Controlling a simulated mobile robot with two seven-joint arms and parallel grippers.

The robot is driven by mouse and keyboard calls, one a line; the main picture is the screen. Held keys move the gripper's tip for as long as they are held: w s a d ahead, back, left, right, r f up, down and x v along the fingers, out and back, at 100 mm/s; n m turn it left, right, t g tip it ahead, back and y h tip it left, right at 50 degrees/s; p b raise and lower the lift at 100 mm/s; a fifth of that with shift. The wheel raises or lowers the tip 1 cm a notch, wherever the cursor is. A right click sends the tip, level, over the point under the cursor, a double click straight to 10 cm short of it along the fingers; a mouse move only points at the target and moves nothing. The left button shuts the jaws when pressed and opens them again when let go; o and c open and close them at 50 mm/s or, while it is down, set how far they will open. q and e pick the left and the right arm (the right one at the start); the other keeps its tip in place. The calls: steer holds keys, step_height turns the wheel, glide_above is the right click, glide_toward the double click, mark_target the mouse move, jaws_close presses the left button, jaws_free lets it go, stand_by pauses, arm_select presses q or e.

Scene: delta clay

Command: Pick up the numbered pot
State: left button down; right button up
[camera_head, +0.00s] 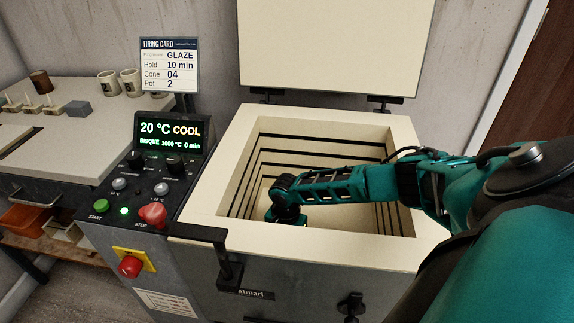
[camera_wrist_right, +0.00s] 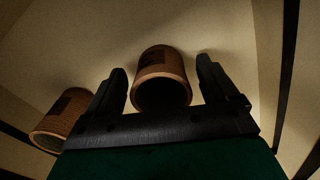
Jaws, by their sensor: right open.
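My right arm reaches down into the open kiln (camera_head: 232,140), with the right gripper (camera_head: 287,214) low inside it. In the right wrist view, the right gripper (camera_wrist_right: 161,68) is open. A brown clay pot (camera_wrist_right: 165,72) shows in the gap between its fingers, with space on both sides; I see no contact. A second brown pot (camera_wrist_right: 48,136) lies to the left, outside the left finger and partly hidden by the gripper. Both pots carry a dark patch, but no number is readable. The head view shows neither pot. My left gripper is not in view.
The kiln lid (camera_head: 335,45) stands open behind. A firing card (camera_head: 168,65) reads Pot 2, and the panel display (camera_head: 168,133) reads 20 °C COOL. Kiln walls surround the gripper. A side table (camera_head: 70,135) holds several cups and small pieces.

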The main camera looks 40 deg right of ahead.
steer(key=shift+f, duration=0.3)
steer(key=shift+c, duration=0.3)
steer(key=c, duration=1.1)
